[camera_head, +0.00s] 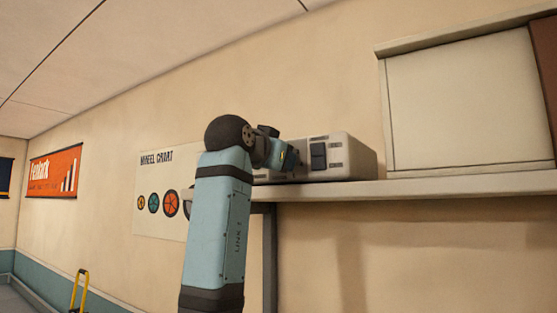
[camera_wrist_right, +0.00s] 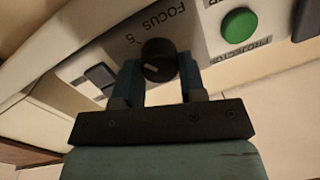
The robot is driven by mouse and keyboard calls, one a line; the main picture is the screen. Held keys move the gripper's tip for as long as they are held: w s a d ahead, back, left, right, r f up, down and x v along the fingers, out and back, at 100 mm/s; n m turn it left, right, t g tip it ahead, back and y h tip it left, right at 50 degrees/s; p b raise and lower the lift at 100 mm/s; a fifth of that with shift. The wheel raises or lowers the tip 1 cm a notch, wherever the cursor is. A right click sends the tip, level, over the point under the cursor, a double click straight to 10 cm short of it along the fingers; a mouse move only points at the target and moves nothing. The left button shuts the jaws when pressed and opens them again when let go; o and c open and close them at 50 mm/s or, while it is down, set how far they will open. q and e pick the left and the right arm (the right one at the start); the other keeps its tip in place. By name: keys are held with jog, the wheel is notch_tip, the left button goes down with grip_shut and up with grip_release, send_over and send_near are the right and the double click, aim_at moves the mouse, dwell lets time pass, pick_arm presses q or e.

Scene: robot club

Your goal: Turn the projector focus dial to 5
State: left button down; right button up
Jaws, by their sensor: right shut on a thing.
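The white projector (camera_head: 352,152) sits on a wall shelf in the head view. In the right wrist view its panel shows upside down, with a black focus dial (camera_wrist_right: 158,52) beside the word FOCUS and a printed 5. A pale mark shows on the dial near its lower edge; its exact setting is hard to read. My right gripper (camera_wrist_right: 158,66) is shut on the dial, one finger on each side. In the head view my right gripper (camera_head: 290,157) is at the projector's left end, where the arm hides part of it. My left gripper is not in view.
A green button (camera_wrist_right: 238,25) is close to the dial, with a dark switch (camera_wrist_right: 100,75) on its other side. The shelf (camera_head: 420,187) runs along the wall under the projector. A pale cabinet (camera_head: 465,105) stands to the right. A wheel poster (camera_head: 155,190) hangs behind my arm.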

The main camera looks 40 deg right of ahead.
jog(key=o, duration=0.9)
jog(key=b+v, duration=0.3)
jog(key=v, duration=1)
jog(key=shift+s+a, duration=0.25)
jog(key=shift+a, duration=0.05)
